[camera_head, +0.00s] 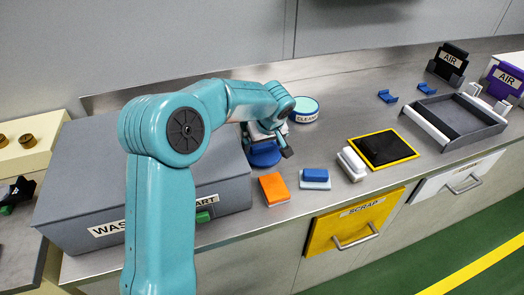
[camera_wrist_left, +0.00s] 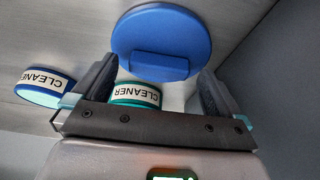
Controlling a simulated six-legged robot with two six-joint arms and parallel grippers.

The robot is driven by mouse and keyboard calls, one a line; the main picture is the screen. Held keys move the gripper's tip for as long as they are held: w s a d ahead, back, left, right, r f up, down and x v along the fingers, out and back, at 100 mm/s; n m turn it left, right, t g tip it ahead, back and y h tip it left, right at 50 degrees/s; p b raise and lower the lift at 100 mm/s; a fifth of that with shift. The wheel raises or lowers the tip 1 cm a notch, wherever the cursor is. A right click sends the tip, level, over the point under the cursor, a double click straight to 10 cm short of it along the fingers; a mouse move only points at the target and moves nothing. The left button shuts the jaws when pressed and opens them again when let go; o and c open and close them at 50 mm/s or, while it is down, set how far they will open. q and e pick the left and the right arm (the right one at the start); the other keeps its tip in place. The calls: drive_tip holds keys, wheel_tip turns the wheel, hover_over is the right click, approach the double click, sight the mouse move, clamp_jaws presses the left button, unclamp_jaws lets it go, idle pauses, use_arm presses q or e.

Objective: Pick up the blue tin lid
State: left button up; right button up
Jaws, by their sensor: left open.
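The blue tin lid (camera_wrist_left: 161,32) is a round blue disc with a raised bar handle, seen in the left wrist view just beyond my fingertips. In the head view it shows as a blue round shape (camera_head: 263,158) on the counter, partly hidden under my left gripper (camera_head: 270,138). My left gripper (camera_wrist_left: 155,78) is open, with one finger on each side of the handle's direction. The fingers look apart from the lid; the exact gap is hard to tell. My right gripper is not in view.
A tin labelled CLEANER (camera_head: 304,111) stands behind the gripper. The grey washer box (camera_head: 85,180) is close at left. An orange-topped block (camera_head: 274,188), a blue-topped block (camera_head: 315,178) and a white block (camera_head: 351,164) lie to the right. The metal counter (camera_head: 330,130) is bare between them.

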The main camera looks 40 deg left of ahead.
use_arm(q)
drive_tip(key=shift+w+a+f, duration=0.15)
drive_tip(key=shift+f, duration=0.3)
drive_tip(key=shift+r, duration=0.1)
drive_tip(key=shift+c, duration=0.7)
drive_tip(key=c, duration=0.9)
drive_tip(key=shift+c, duration=0.2)
drive_tip(key=shift+r, duration=0.1)
